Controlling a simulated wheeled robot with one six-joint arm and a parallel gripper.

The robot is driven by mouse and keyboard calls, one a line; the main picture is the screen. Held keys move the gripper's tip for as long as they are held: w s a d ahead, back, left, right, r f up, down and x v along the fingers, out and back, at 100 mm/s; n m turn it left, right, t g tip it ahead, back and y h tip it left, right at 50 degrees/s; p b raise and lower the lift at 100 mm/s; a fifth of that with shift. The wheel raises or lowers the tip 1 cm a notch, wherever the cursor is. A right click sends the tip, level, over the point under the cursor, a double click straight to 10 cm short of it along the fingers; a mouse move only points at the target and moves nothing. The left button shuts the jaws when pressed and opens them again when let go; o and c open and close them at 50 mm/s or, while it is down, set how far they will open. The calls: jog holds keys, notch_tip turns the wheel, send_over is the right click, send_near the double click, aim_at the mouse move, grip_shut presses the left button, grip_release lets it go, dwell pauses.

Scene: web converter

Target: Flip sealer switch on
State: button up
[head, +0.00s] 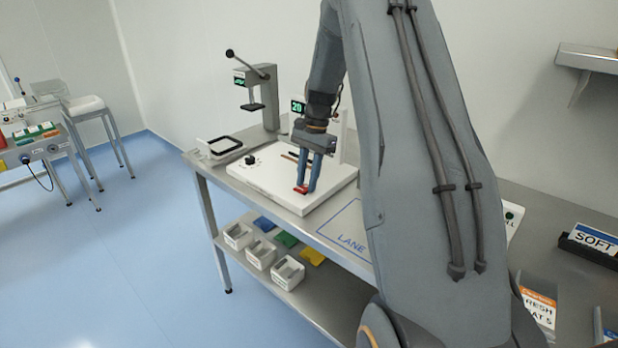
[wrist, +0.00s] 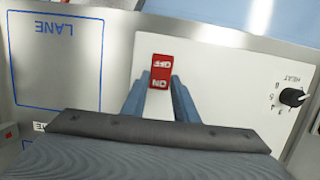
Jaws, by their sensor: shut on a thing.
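The sealer (head: 283,178) is a white flat box on the steel bench, left of my arm in the head view. Its red rocker switch (wrist: 162,72), marked ON and OFF, shows in the wrist view on the white panel (wrist: 215,70). In the head view the red switch (head: 301,189) is at the sealer's front edge. My gripper (head: 309,188) points down onto it. In the wrist view my gripper's blue fingers (wrist: 160,88) are on either side of the switch, shut on it. I cannot tell which way the rocker is tipped.
A black HEAT knob (wrist: 292,97) is on the same panel. A press with a lever (head: 256,85) and a black-rimmed tray (head: 219,147) stand behind and left. A blue LANE outline (head: 348,226) marks clear bench beside the sealer. White bins (head: 288,273) are on the lower shelf.

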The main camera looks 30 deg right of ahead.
jog(key=shift+w+r, duration=0.15)
jog(key=shift+w, duration=0.15)
jog(key=o, duration=1)
jog(key=shift+w, duration=0.1)
jog(key=shift+o, duration=0.3)
jog(key=b+v, duration=0.2)
jog(key=v, duration=0.5)
jog(key=shift+r, duration=0.35)
jog(key=shift+s, duration=0.2)
jog(key=s+a+f+n+t+h, duration=0.1)
jog(key=s+a+f+n, duration=0.2)
jog(key=s+a+n, duration=0.4)
jog(key=s+a+f+n+t+h, duration=0.1)
jog(key=s+a+f+n, duration=0.2)
jog(key=s+a+n, duration=0.4)
jog(key=s+a, duration=0.6)
jog(key=s, duration=0.4)
jog(key=shift+s+f+h, duration=0.25)
jog(key=shift+f+h, duration=0.05)
